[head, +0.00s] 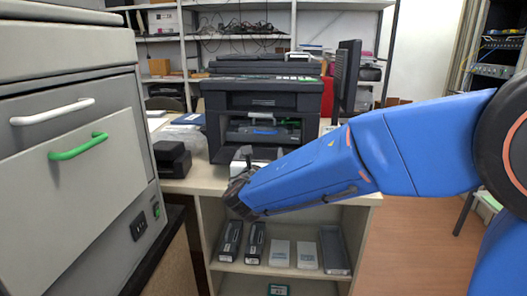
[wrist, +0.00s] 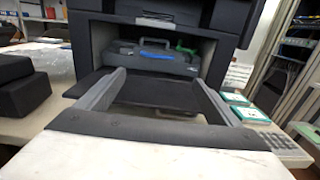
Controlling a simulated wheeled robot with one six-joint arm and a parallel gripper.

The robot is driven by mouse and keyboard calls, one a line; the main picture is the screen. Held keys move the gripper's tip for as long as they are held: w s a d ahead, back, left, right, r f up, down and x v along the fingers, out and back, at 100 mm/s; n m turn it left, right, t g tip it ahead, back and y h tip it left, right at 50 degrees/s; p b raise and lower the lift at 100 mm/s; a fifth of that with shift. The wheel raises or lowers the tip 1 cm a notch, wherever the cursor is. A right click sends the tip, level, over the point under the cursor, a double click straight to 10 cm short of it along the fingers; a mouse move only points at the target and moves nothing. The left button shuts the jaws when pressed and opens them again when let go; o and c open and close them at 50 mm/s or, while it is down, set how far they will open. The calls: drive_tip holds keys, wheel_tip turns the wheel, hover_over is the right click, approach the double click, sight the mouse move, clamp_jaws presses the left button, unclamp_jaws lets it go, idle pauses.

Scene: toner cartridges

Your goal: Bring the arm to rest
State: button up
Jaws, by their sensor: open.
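My gripper (head: 242,157) is at the end of my blue arm, which reaches in from the right to just in front of the dark printer (head: 263,97). In the wrist view my gripper (wrist: 160,79) has its two grey fingers spread, with nothing held between them. Beyond the fingers the printer's front bay is open. A dark toner cartridge (wrist: 150,60) with a grey handle and a blue strip sits inside the bay; it also shows in the head view (head: 262,133). A green part shows at its right. My forearm hides part of the counter below the printer.
A grey cabinet (head: 70,150) with white and green handles stands close at left. A black device (head: 172,158) sits on the counter (head: 185,184). Several dark and white boxes (head: 279,253) stand on the shelf below. A monitor (head: 347,75) is beside the printer. Open floor (head: 415,240) lies at right.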

drive_tip(key=s+d+f+m+g+h, duration=0.25)
drive_tip(key=s+d+m, duration=0.3)
drive_tip(key=d, duration=0.65)
drive_tip(key=s+d+f+m+g+h, duration=0.15)
drive_tip(key=s+d+m+g, duration=0.25)
drive_tip(key=d+m, duration=0.5)
drive_tip(key=s+d+f+m+g+h, duration=0.1)
drive_tip(key=s+d+m+g+h, duration=0.25)
drive_tip(key=d, duration=1.05)
drive_tip(key=s+d+f+m+g+y, duration=0.1)
drive_tip(key=s+d+f+m, duration=0.2)
drive_tip(key=s, duration=0.4)
drive_tip(key=s+d+f+m+g+y, duration=0.2)
drive_tip(key=s+m, duration=0.3)
drive_tip(key=s, duration=0.2)
drive_tip(key=s+a+f+m+y, duration=0.2)
drive_tip(key=s+m, duration=0.2)
drive_tip(key=s, duration=0.1)
drive_tip(key=s+a+f+m+y, duration=0.1)
drive_tip(key=s+a+m+y, duration=0.1)
drive_tip(key=s+m, duration=0.3)
drive_tip(key=shift+s+f+y, duration=0.4)
drive_tip(key=shift+s+y, duration=0.15)
drive_tip(key=shift+s, duration=0.2)
